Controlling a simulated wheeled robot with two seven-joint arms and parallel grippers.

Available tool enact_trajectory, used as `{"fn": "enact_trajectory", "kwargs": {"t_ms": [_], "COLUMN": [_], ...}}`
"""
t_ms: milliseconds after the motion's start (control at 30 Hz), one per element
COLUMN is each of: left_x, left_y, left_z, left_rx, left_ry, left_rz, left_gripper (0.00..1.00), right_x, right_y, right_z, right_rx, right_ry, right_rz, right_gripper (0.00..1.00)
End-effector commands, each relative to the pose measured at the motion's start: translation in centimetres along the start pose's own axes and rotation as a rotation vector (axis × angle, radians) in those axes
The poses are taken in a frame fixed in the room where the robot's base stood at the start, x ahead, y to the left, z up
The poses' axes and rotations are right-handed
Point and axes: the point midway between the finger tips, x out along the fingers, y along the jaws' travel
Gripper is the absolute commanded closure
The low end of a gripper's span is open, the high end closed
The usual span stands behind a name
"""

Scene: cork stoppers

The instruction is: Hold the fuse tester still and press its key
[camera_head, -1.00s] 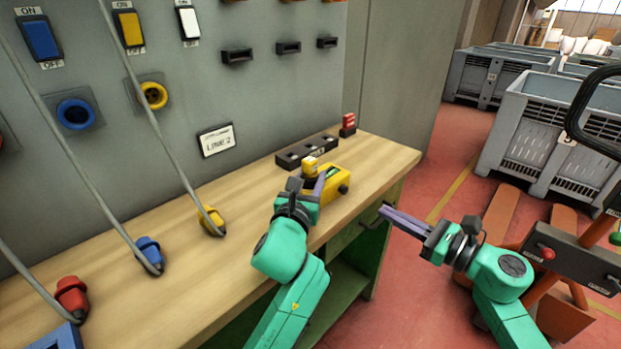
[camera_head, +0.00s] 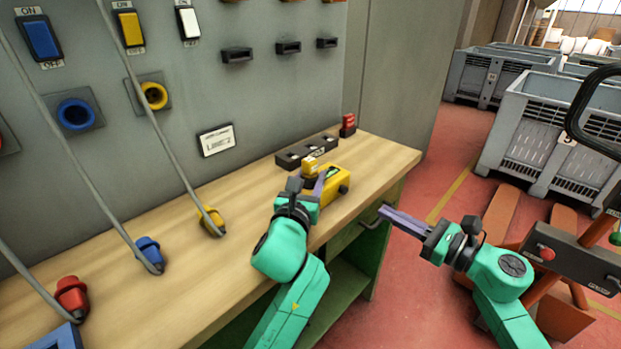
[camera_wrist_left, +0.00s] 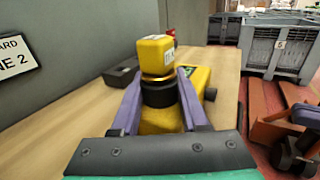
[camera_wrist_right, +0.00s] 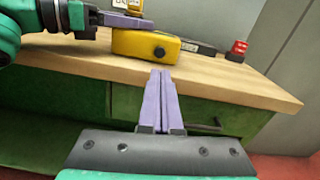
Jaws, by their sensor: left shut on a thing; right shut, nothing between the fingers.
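The fuse tester (camera_head: 338,184) is a yellow box near the right end of the bench, with a dark round knob on its side, also seen in the right wrist view (camera_wrist_right: 158,51). A yellow block on a black collar stands up at its top (camera_wrist_left: 157,56). My left gripper (camera_head: 316,186) is shut around this upright part, a finger on either side of the collar. The exact finger contact is partly hidden. My right gripper (camera_head: 384,212) is shut and empty, in front of the bench edge, apart from the tester. Its fingers (camera_wrist_right: 160,74) point toward the knob side.
A black socket strip (camera_head: 306,152) and a red block (camera_head: 348,124) stand behind the tester. Yellow (camera_head: 211,220), blue (camera_head: 149,254) and red (camera_head: 72,295) plugs on cables lie left on the bench (camera_head: 215,285). Grey crates (camera_head: 545,130) stand at right.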

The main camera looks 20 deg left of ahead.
Motion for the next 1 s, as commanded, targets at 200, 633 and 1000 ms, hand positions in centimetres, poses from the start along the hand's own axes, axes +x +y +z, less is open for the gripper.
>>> {"fn": "enact_trajectory", "kwargs": {"t_ms": [200,633,1000], "left_x": [0.0,0.0,0.0], "left_y": [0.0,0.0,0.0], "left_z": [-0.1,-0.2,-0.1], "left_rx": [0.0,0.0,0.0], "left_ry": [0.003,0.003,0.004], "left_rz": [0.0,0.0,0.0], "left_gripper": [1.0,1.0,1.0], "right_x": [0.0,1.0,0.2], "right_y": [0.0,0.7,1.6], "right_z": [0.0,-0.3,-0.3], "right_rx": [0.0,0.059,0.606], "right_ry": [0.0,-0.023,-0.299], "right_rz": [0.0,-0.055,-0.652], "right_gripper": [1.0,1.0,1.0]}}
